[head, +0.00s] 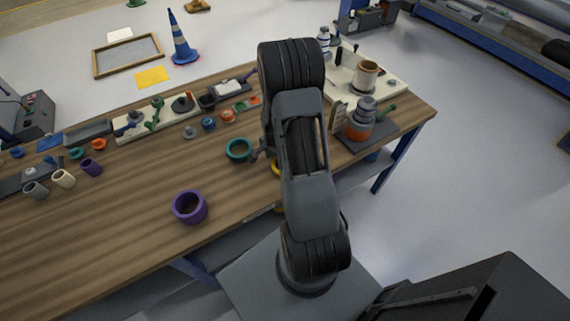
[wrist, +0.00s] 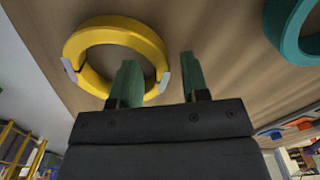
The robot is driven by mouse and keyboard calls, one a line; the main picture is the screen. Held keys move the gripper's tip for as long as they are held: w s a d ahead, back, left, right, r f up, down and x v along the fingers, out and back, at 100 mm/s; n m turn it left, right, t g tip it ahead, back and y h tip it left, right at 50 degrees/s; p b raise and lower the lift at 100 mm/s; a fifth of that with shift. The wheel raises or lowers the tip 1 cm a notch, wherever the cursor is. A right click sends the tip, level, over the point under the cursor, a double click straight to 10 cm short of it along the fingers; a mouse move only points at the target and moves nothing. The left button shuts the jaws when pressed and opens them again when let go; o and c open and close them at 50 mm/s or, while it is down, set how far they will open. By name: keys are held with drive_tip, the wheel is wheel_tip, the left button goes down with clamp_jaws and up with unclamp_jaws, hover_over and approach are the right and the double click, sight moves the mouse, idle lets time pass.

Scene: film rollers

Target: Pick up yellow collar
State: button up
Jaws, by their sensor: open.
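The yellow collar (wrist: 112,27) is a ring lying flat on the wooden table, with small pale patches on its rim. In the head view only a sliver of the collar (head: 275,170) shows, with my arm covering the rest. My gripper (wrist: 160,68) is open and empty, with two green fingers. In the wrist view one finger overlaps the collar's hole and the other is outside its rim, so part of the rim appears between them. I cannot tell whether the fingertips are down at the collar's height. In the head view my arm mostly hides the gripper.
A teal ring (head: 239,150) lies close to the yellow collar and also shows in the wrist view (wrist: 287,30). A purple ring (head: 189,207) is nearer the front edge. A grey and orange roller stack (head: 359,125) stands at right. Bare table lies at front left.

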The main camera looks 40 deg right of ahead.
drive_tip(key=shift+f, duration=0.2)
drive_tip(key=shift+c, duration=0.3)
clamp_jaws()
drive_tip(key=shift+r, duration=0.15)
